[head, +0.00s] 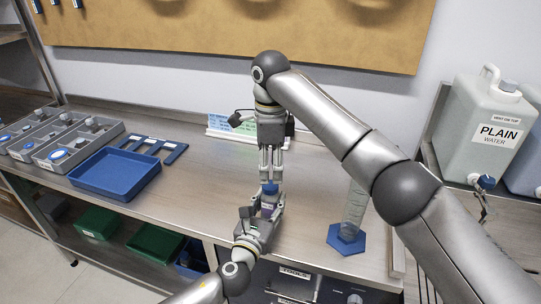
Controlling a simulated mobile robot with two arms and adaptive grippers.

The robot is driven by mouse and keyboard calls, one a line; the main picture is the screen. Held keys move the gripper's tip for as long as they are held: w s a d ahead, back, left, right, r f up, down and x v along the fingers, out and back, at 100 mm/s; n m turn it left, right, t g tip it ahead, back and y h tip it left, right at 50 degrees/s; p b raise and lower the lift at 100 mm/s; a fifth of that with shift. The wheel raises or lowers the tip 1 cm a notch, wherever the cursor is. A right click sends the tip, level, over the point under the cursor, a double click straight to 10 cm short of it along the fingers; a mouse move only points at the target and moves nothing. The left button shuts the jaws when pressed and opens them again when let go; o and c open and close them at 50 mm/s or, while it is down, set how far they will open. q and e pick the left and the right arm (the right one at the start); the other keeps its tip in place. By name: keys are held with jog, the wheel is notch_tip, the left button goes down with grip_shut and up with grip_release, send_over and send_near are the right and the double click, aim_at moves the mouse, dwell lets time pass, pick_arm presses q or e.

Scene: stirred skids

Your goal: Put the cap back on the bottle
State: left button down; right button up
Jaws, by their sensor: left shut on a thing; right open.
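My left gripper (262,212) is shut on a small bottle (268,208) near the front edge of the bench. The bottle looks upright, and the gripper hides part of it. A blue cap (269,188) shows at the top of the bottle; I cannot tell whether it is seated or only resting there. My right gripper (270,177) is open and points down from above, its fingertips right at the cap. Whether the fingers touch the cap is too small to tell.
A blue tray (116,175) and a blue slotted rack (153,147) lie to the left, with grey bins (70,149) beyond. A clear cylinder on a blue base (346,240) stands to the right. A white water container (487,130) is at far right. Bench between tray and grippers is clear.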

jog(key=n, duration=0.5)
jog(key=shift+r, duration=0.2)
jog(key=n, duration=0.5)
jog(key=shift+r, duration=0.15)
jog(key=n, duration=0.5)
jog(key=shift+r, duration=0.15)
jog(key=n, duration=0.5)
jog(key=shift+r, duration=0.2)
jog(key=n, duration=0.5)
jog(key=shift+r, duration=0.15)
jog(key=n, duration=0.5)
jog(key=shift+r, duration=0.2)
jog(key=n, duration=0.5)
jog(key=shift+r, duration=0.15)
jog(key=n, duration=0.6)
jog(key=shift+r, duration=0.2)
